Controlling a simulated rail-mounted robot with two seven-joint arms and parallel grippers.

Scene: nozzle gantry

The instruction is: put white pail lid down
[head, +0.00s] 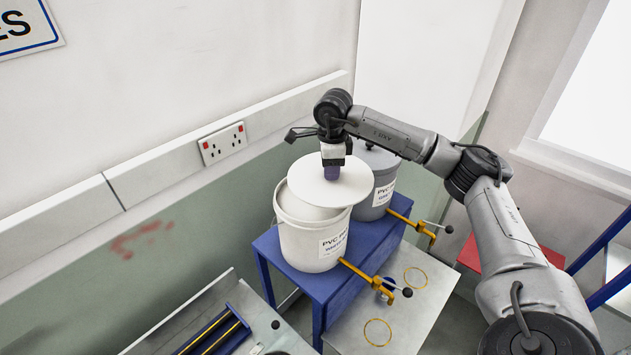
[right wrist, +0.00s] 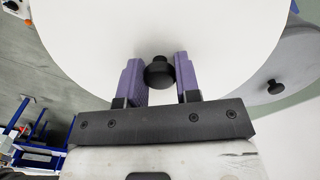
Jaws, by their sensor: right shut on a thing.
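The white pail lid (head: 306,183) is a flat white disc with a black knob (right wrist: 158,72). My right gripper (head: 332,174) comes from above and is shut on the knob, with a purple finger on each side of it in the right wrist view (right wrist: 160,80). The lid hangs over the white pail (head: 305,249), shifted to the right and back. Part of the pail's open mouth shows at the left. Whether the lid touches the rim is unclear. My left gripper is not in view.
A grey pail (head: 382,190) stands close behind at the right; its grey lid (right wrist: 294,75) shows in the right wrist view. Both pails stand on a blue bench (head: 315,283) with yellow taps (head: 363,273) in front. A metal tray (head: 400,315) holds yellow rings. A wall is behind.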

